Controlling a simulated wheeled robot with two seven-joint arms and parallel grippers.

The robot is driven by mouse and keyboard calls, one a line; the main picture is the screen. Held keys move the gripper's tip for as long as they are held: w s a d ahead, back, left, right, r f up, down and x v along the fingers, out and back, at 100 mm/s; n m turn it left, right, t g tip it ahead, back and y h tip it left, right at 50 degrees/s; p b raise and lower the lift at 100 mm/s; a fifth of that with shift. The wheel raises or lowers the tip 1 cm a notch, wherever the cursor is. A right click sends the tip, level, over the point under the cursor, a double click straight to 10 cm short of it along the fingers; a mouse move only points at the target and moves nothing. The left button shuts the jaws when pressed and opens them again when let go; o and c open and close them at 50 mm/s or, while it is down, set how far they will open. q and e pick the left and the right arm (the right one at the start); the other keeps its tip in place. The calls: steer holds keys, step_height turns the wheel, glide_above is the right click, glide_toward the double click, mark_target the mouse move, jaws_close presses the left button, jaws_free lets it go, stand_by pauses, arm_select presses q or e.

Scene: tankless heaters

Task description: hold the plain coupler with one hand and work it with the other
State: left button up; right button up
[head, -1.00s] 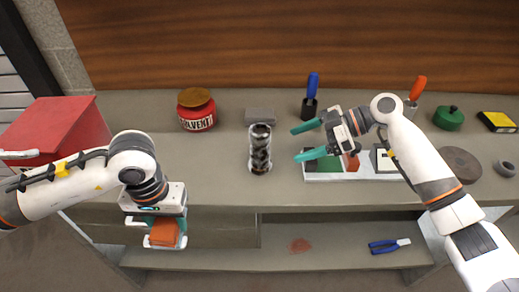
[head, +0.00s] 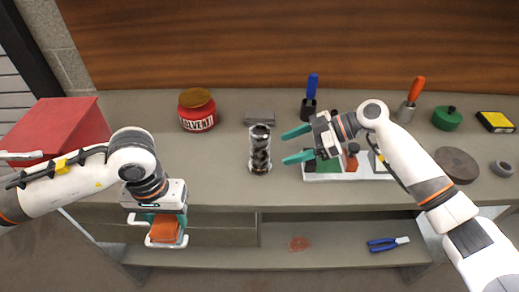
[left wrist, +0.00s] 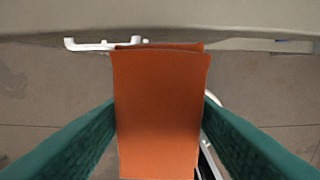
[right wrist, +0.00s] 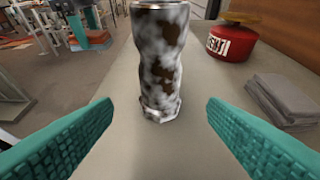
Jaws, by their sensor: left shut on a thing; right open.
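The plain coupler is most likely the mottled metal cylinder (head: 260,150) that stands upright on the bench; in the right wrist view it (right wrist: 160,60) is blotched grey and brown with a faceted lower end. My right gripper (head: 290,147) is open and empty, just right of the cylinder, and its fingers point towards it. In the right wrist view the cylinder is ahead of and between the green fingers, not touched.
A red solvent jar (head: 197,110) and a folded grey cloth (head: 260,117) stand behind the cylinder. A red box (head: 55,130) is at left. A white tray (head: 325,177) lies under my right gripper. Blue-handled pliers (head: 385,244) are on the lower shelf.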

mark_target(264, 157)
arm_select(q)
step_height(264, 157, down, 2)
steer(key=shift+f+b, duration=0.25)
steer(key=shift+b, duration=0.95)
arm_select(e)
steer(key=x, duration=0.8)
steer(key=c, duration=0.8)
